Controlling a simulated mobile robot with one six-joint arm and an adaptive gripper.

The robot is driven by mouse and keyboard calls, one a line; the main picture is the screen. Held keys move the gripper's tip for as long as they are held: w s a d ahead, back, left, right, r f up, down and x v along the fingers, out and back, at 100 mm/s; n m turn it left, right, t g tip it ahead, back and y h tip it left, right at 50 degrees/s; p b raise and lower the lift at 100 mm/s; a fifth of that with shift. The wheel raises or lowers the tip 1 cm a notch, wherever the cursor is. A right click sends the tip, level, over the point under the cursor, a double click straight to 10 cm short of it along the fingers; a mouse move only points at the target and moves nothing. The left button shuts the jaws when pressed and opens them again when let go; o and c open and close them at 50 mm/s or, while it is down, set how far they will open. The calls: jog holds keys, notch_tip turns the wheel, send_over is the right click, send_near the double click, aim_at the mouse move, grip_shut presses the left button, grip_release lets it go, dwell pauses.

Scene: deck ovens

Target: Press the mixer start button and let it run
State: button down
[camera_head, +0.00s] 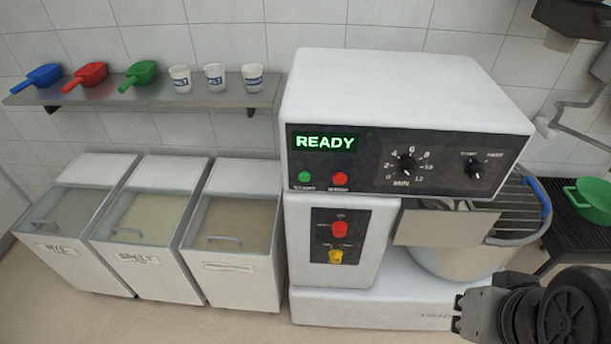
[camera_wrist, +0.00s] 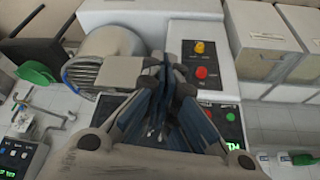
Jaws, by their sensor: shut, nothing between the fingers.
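The white mixer (camera_head: 400,85) stands in the middle of the head view. Its lit display (camera_head: 325,143) reads READY in green. Below it are a green button (camera_head: 304,177) and a red button (camera_head: 340,177); their small labels are blurred. The green button also shows in the wrist view (camera_wrist: 230,117), to the right of my gripper (camera_wrist: 165,62). The gripper is shut and empty, in front of the mixer, and hides part of its panel. I see no contact with the green button. The steel bowl (camera_head: 455,258) sits under the head behind a wire guard (camera_head: 525,205).
A minute dial (camera_head: 407,165) and another knob (camera_head: 473,168) are on the panel. A lower panel has a red (camera_head: 340,229) and a yellow button (camera_head: 336,257). Lidded bins (camera_head: 235,265) stand left, under a shelf (camera_head: 150,97) with scoops and cups. A green bowl (camera_head: 592,200) is at right.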

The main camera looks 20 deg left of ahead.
jog(key=w+a+f+n+t, duration=0.1)
jog(key=w+f+t, duration=0.1)
jog(key=w, duration=0.6)
jog(key=w+a+f+t, duration=0.1)
jog(key=w+a, duration=0.1)
jog(key=w, duration=0.7)
jog(key=n+t+y+b, duration=0.1)
jog(key=n+t+y, duration=0.15)
jog(key=y, duration=0.55)
send_near(304, 177)
jog(key=d+f, duration=0.2)
jog(key=d, duration=0.4)
jog(key=s+a+f+g+y, duration=0.2)
jog(key=s+a+f+y, duration=0.1)
jog(key=s+a+y, duration=0.3)
jog(key=shift+a+f+n+b, duration=0.35)
jog(key=shift+a+n, duration=0.1)
jog(key=shift+a, duration=0.6)
jog(key=shift+w, duration=0.2)
jog(key=w+a, duration=0.2)
jog(key=w, duration=0.6)
jog(key=shift+w+p, duration=0.2)
jog(key=shift+p, duration=0.1)
jog(key=shift+w, duration=0.1)
